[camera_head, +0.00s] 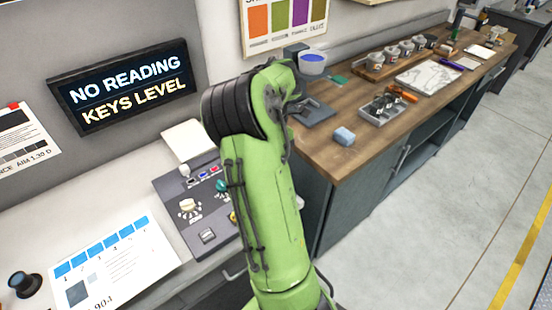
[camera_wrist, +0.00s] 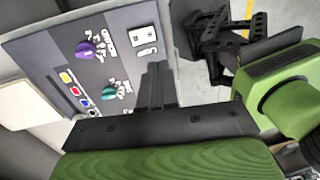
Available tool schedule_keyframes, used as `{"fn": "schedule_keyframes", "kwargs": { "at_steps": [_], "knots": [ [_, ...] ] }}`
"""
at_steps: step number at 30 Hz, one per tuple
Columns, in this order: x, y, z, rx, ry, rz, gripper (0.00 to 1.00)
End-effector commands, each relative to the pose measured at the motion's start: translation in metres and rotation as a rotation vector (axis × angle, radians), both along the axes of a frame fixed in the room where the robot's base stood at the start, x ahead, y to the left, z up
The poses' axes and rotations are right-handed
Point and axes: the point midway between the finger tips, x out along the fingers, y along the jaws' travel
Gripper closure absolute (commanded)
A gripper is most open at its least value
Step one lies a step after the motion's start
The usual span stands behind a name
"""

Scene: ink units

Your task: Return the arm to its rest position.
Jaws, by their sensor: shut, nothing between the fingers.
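My green arm (camera_head: 262,190) rises from the bottom centre in the head view and bends at a black-ribbed joint near the display. My gripper is hidden there behind the arm. In the wrist view my gripper (camera_wrist: 158,80) shows as dark fingers close together, shut and empty. I cannot tell the exact gap between the fingers and the panel; no contact shows.
The display (camera_head: 128,85) reads "NO READING KEYS LEVEL". A printed sheet (camera_head: 115,264) lies on the left counter. The floor (camera_head: 450,210) at right is clear.

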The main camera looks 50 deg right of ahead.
Motion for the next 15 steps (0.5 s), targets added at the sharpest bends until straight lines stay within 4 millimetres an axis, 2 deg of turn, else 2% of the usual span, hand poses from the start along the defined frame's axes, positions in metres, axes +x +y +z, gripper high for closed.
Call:
{"fn": "schedule_keyframes", "kwargs": {
  "at_steps": [8,11,14,15],
  "knots": [
    [0.0,0.0,0.0,0.0,0.0,-0.001,1.0],
    [0.003,0.006,0.005,0.0,-0.018,-0.026,1.0],
    [0.014,0.04,0.03,0.008,-0.102,-0.161,1.0],
    [0.018,0.062,0.044,0.019,-0.149,-0.246,1.0]
  ]
}}
